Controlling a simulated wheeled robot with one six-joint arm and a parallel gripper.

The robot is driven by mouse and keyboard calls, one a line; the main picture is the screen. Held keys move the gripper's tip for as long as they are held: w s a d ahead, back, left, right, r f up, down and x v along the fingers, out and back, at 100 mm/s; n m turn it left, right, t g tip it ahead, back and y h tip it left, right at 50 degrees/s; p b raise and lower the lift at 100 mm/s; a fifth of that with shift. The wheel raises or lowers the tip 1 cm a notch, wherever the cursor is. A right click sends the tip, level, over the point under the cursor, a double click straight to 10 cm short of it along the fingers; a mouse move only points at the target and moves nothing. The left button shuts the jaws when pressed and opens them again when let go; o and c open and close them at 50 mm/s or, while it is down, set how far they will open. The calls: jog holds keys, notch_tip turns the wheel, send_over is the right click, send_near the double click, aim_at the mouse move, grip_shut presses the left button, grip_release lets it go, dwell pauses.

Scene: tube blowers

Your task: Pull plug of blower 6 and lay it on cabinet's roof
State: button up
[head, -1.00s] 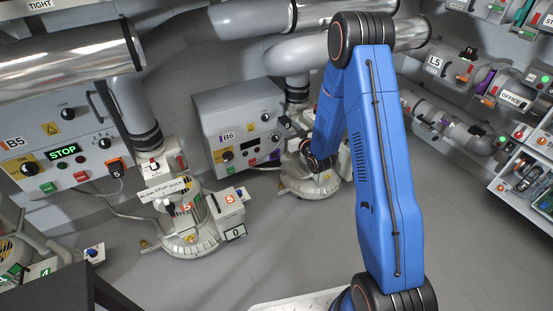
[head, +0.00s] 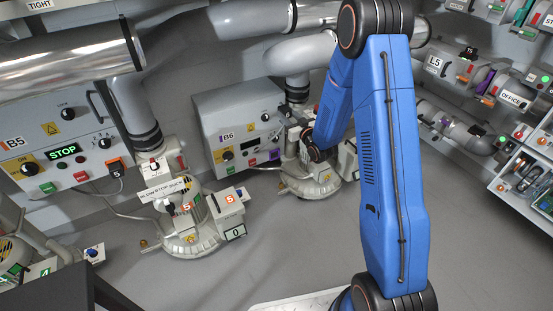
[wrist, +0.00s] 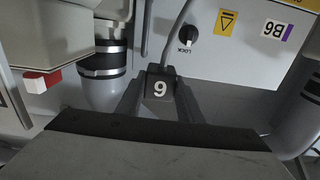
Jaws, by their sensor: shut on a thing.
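The B5 cabinet (head: 45,150) with a lit STOP display and blower 5 (head: 190,235) stand at left. Large silver pipes (head: 70,50) pass overhead. Shelves (head: 525,185) with several items line the right. The floor (head: 300,250) in front is mostly clear.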

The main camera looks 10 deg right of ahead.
aim_at(287, 110)
jog(key=shift+r, duration=4.45)
jog(key=s+a, duration=0.3)
jog(key=a, duration=0.7)
jog(key=s+a, duration=0.3)
jog(key=a, duration=0.8)
jog(key=shift+s, duration=0.4)
